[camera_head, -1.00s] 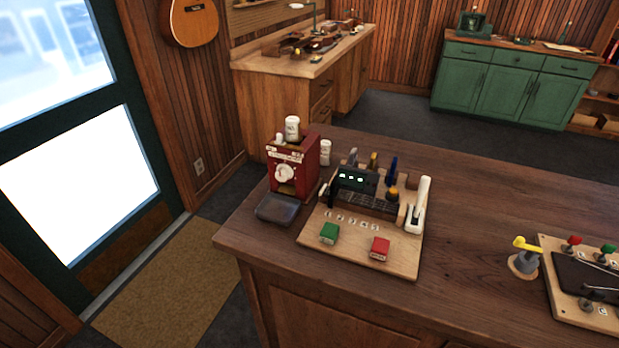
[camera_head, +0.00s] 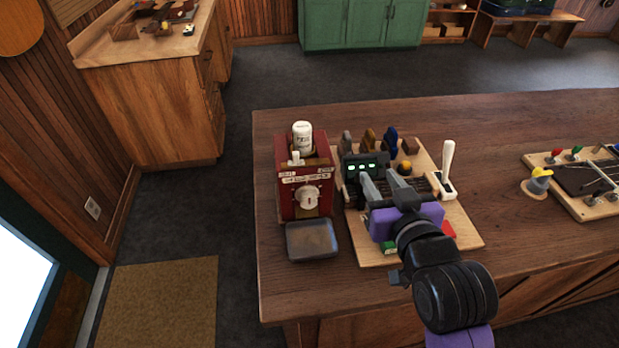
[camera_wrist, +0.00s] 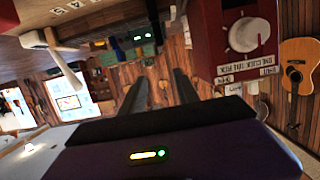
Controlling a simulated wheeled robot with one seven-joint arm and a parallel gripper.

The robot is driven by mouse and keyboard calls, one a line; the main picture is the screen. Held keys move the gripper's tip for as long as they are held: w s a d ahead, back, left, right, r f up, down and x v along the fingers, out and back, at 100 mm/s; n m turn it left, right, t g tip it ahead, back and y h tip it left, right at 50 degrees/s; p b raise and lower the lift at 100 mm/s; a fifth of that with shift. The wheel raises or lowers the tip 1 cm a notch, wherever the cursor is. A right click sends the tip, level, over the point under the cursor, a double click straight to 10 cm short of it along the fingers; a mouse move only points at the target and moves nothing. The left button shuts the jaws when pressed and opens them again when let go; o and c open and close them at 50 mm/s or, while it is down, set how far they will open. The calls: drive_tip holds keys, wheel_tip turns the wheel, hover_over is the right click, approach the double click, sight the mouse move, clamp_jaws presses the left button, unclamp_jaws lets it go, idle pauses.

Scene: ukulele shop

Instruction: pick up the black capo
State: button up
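Several small upright clip-like pieces stand at the back of a wooden board (camera_head: 465,233) on the counter. The leftmost piece (camera_head: 346,142) is dark grey to black and looks most like the black capo, but it is too small to be sure. A brown one (camera_head: 368,140) and a blue one (camera_head: 391,138) stand to its right. My gripper (camera_head: 383,180) is open and empty over the board, in front of the dark display box (camera_head: 365,166). Its two fingers (camera_wrist: 160,92) are apart in the wrist view, with nothing between them. I cannot make out the capo there.
A red machine (camera_head: 304,180) with a dial and white bottle on top stands left of the board, a grey tray (camera_head: 312,240) before it. A white lever (camera_head: 447,168) stands at the board's right. Counter between it and the yellow-topped piece (camera_head: 538,181) is clear.

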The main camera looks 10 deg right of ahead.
sight(359, 189)
drive_tip(key=f, duration=0.1)
drive_tip(key=a+f+g, duration=0.1)
drive_tip(key=f, duration=0.1)
drive_tip(key=shift+s+a+f+g, duration=0.15)
drive_tip(key=shift+a+f+g, duration=0.05)
drive_tip(key=shift+a+g, duration=0.1)
drive_tip(key=shift+x, duration=1.15)
drive_tip(key=shift+d+p+x, duration=0.15)
drive_tip(key=shift+p+x, duration=0.3)
drive_tip(key=shift+x, duration=0.9)
drive_tip(key=shift+d+p+x, duration=0.15)
drive_tip(key=shift+p+x, duration=0.25)
drive_tip(key=shift+x, duration=0.95)
drive_tip(key=shift+f, duration=0.15)
drive_tip(key=shift+c, duration=0.3)
clamp_jaws()
